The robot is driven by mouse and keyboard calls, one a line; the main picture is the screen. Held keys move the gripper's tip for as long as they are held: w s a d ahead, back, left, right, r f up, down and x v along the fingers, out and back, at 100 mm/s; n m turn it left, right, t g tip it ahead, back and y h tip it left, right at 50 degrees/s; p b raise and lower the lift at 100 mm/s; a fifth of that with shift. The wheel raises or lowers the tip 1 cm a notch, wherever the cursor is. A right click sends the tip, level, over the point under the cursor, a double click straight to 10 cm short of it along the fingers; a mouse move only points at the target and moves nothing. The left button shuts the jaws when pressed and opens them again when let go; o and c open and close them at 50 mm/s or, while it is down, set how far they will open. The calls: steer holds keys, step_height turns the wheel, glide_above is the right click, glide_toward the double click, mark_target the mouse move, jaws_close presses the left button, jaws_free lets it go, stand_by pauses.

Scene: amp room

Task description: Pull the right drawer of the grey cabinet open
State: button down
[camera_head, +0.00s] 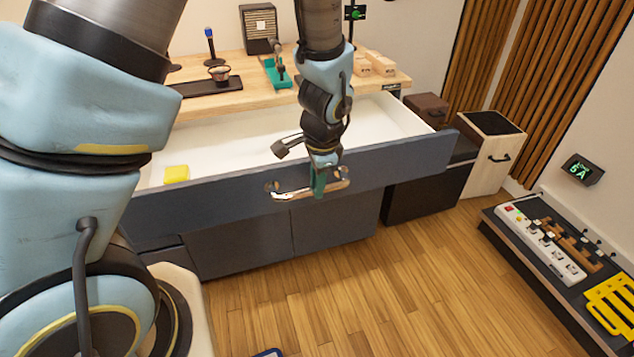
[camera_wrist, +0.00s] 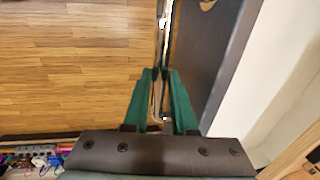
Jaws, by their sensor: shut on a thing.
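The grey cabinet (camera_head: 245,245) stands under a wooden top. Its wide drawer (camera_head: 405,165) is pulled out, with its pale interior showing in the head view. The drawer's metal bar handle (camera_head: 292,194) is on the dark front panel. My gripper (camera_head: 319,187), with green fingers, is shut on this handle. In the wrist view, the green fingers (camera_wrist: 165,75) close around the thin handle beside the dark drawer front (camera_wrist: 205,50). A yellow block (camera_head: 176,174) lies inside the drawer at the left.
The wooden worktop (camera_head: 225,100) holds a black tray (camera_head: 207,87), a small speaker (camera_head: 259,27) and wooden blocks (camera_head: 375,65). A pale cabinet (camera_head: 490,165) stands at right. A low control panel (camera_head: 550,250) is at far right. The floor (camera_head: 400,290) ahead is clear.

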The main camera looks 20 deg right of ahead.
steer(key=c, duration=1)
jaws_free()
steer(key=shift+r, duration=0.1)
step_height(320, 180, up, 10)
steer(key=s+b, duration=0.1)
steer(key=s, duration=0.1)
steer(key=shift+a+r, duration=0.15)
steer(key=shift+r, duration=0.1)
steer(key=w+a+n, duration=0.3)
steer(key=a+n, duration=0.6)
steer(key=a, duration=0.6)
steer(key=w+a+r+n, duration=0.1)
steer(key=w+a+n, duration=0.1)
steer(key=a+n, duration=0.7)
steer(key=a, duration=0.6)
steer(key=shift+w+g, duration=0.3)
steer(key=shift+w, duration=0.1)
